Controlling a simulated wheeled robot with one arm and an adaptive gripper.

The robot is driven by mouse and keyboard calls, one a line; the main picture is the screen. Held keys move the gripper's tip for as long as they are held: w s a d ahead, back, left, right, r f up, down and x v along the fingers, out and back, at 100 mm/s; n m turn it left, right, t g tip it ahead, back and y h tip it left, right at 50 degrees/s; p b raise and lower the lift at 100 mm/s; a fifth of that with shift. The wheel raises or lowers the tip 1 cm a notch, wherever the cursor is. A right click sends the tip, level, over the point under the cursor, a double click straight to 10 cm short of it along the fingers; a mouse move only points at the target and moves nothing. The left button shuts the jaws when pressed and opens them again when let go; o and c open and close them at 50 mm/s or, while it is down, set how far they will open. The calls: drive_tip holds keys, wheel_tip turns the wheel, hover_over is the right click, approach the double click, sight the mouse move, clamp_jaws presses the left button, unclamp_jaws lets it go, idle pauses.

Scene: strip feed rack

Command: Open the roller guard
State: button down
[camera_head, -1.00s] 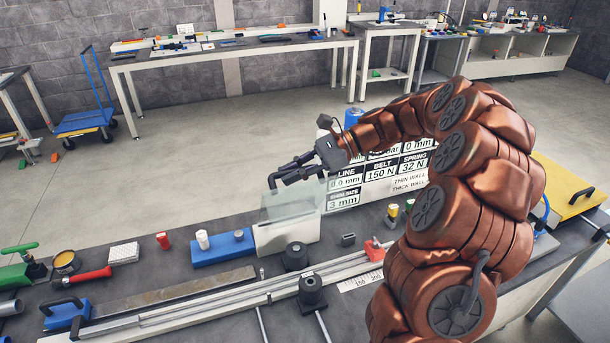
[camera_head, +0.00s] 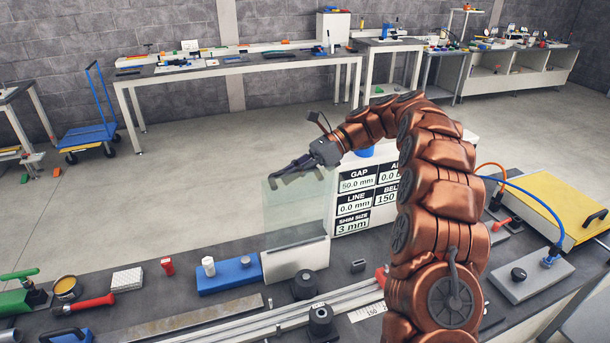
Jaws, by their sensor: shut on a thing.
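The roller guard (camera_head: 298,208) is a see-through greenish panel. It stands up almost upright above a white housing (camera_head: 296,260) near the bench's back edge. My gripper (camera_head: 282,177) is at the guard's top edge, fingers pointing left, and is shut on the guard, probably on a dark handle there. Handle and fingers are both dark, so I cannot tell them apart clearly. The rollers behind the housing are hidden from this view.
A white display box (camera_head: 362,197) stands right behind my arm. Two black knobs (camera_head: 304,284) (camera_head: 320,320) sit in front of the housing by a long metal rail. A blue block (camera_head: 229,275) lies left of the housing. The air above the guard is clear.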

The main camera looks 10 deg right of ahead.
drive_tip(key=shift+w+f, duration=0.25)
drive_tip(key=shift+w, duration=0.15)
drive_tip(key=c, duration=1.4)
unclamp_jaws()
drive_tip(key=shift+r, duration=0.1)
